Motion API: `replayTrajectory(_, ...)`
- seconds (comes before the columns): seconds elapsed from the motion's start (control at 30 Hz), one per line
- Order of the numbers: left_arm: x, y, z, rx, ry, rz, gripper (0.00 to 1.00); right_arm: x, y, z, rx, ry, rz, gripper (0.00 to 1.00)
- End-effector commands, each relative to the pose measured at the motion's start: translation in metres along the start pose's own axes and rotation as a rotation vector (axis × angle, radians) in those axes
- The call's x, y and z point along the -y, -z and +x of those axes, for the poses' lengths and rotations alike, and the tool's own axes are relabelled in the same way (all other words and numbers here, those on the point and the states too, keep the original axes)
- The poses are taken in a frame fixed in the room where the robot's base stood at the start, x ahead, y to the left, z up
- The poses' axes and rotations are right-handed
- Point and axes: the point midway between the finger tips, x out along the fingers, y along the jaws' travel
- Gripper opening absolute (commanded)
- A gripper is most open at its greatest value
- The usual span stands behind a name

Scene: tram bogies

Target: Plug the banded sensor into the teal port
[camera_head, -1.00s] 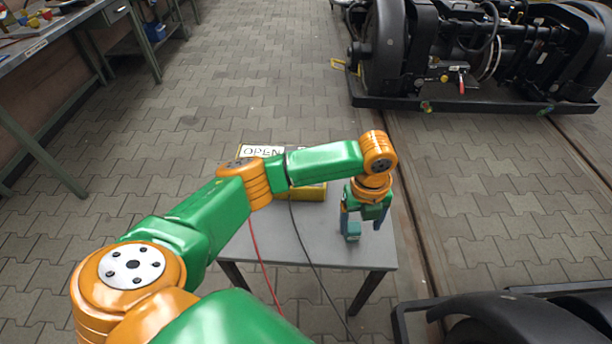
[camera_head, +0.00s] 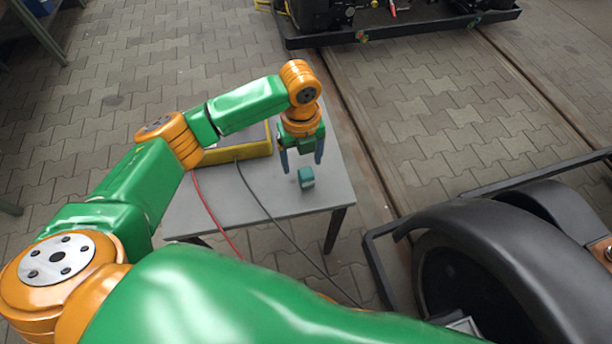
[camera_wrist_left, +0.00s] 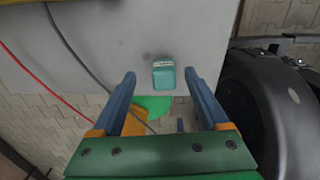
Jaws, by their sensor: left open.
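A small teal block (camera_head: 306,178) with a pale strip on its upper edge stands on the grey table (camera_head: 262,195), close to the front right corner. I cannot tell whether it is the banded sensor or the teal port. My left gripper (camera_head: 302,167) is open and points down, its blue fingers on either side of the block and just above or behind it. In the left wrist view the block (camera_wrist_left: 164,76) shows between the fingertips (camera_wrist_left: 159,73), nearer the right one, with visible gaps. No other teal port is visible. My right gripper is out of view.
A yellow-edged box (camera_head: 235,150) sits on the table behind my left arm. A red cable (camera_head: 212,215) and a dark cable (camera_head: 262,205) run over the front edge. A black wheel guard (camera_head: 500,260) stands at the right. Bare table lies left of the block.

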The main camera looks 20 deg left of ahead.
Motion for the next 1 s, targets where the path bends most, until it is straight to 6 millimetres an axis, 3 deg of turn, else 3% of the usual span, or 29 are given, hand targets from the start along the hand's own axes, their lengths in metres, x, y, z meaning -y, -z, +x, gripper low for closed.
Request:
replayTrajectory(0.33, 0.004, 0.011, 0.048, -0.001, -0.001, 0.000, 0.78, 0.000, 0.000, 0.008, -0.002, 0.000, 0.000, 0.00)
replayTrajectory(0.73, 0.004, 0.011, 0.052, 0.001, 0.000, 0.001, 0.78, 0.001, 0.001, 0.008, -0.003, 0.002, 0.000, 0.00)
replayTrajectory(0.77, 0.004, 0.011, 0.052, 0.001, 0.000, 0.001, 0.72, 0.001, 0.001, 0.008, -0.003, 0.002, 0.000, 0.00)
replayTrajectory(1.0, 0.004, 0.011, 0.052, 0.001, -0.001, 0.001, 0.07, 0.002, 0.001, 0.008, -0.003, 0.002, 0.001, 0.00)
